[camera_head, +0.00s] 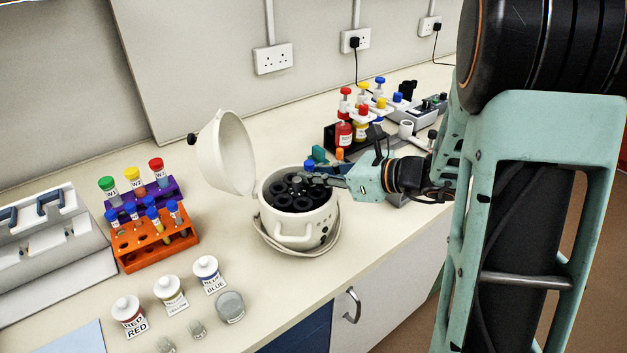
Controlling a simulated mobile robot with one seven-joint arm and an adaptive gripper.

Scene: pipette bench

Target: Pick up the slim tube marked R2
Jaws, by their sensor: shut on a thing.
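My gripper (318,179) reaches in from the right over the open centrifuge (322,218), its fingertips above the right back part of the black rotor (293,196). It is shut on a slim tube, whose blue cap (309,165) shows at the fingertips. The tube's body is mostly hidden by the fingers, and whether its lower end is in a rotor hole I cannot tell. Its marking cannot be read, so I cannot confirm R2. Several other slim blue-capped tubes (152,213) stand in the orange rack (160,256) at the left; their marks are too small to read.
The centrifuge's white lid (229,152) stands open at its left back. A purple rack (178,194) holds wide tubes. Jars labelled RED (129,311), YELLOW (171,291) and BLUE (208,272) stand in front. A black rack (331,138) with bottles stands behind my gripper.

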